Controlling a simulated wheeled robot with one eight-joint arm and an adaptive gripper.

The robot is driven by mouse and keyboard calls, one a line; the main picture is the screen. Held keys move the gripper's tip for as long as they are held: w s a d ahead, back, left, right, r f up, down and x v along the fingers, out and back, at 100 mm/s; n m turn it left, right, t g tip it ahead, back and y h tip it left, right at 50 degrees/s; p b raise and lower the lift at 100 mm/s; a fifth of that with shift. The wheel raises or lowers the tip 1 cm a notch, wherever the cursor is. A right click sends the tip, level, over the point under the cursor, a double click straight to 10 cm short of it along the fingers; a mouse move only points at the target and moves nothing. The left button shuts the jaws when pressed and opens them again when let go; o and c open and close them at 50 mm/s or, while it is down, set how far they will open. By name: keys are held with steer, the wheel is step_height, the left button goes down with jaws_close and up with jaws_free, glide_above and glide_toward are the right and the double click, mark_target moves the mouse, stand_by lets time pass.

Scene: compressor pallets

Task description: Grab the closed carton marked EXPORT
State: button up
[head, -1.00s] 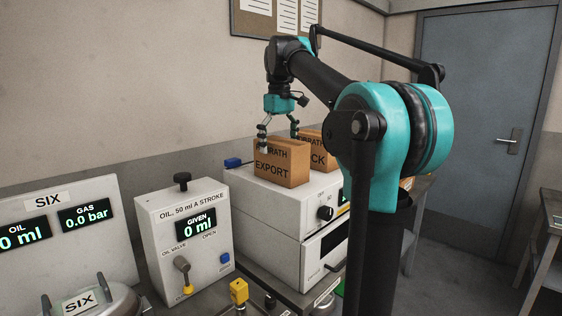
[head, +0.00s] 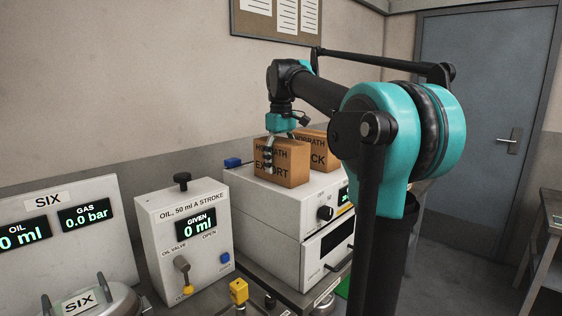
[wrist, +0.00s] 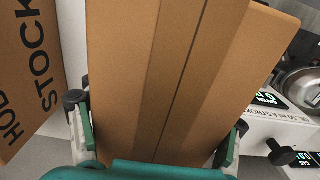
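The carton marked EXPORT (head: 289,171) is a brown closed box standing upright on the white machine's top. In the wrist view its taped top (wrist: 185,70) fills the middle. My gripper (head: 281,150) is down over this carton. One finger stands in front of its lettered face and the other is mostly hidden behind it. The wrist view shows my gripper's fingers (wrist: 160,125) on opposite sides of the carton, close to its walls. Whether both press on it cannot be told.
A second brown carton, its lettering ending in CK (head: 316,150), stands close behind; the wrist view reads STOCK on it (wrist: 30,75). The white machine (head: 270,215) bears both.

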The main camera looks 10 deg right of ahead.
steer(key=c, duration=0.9)
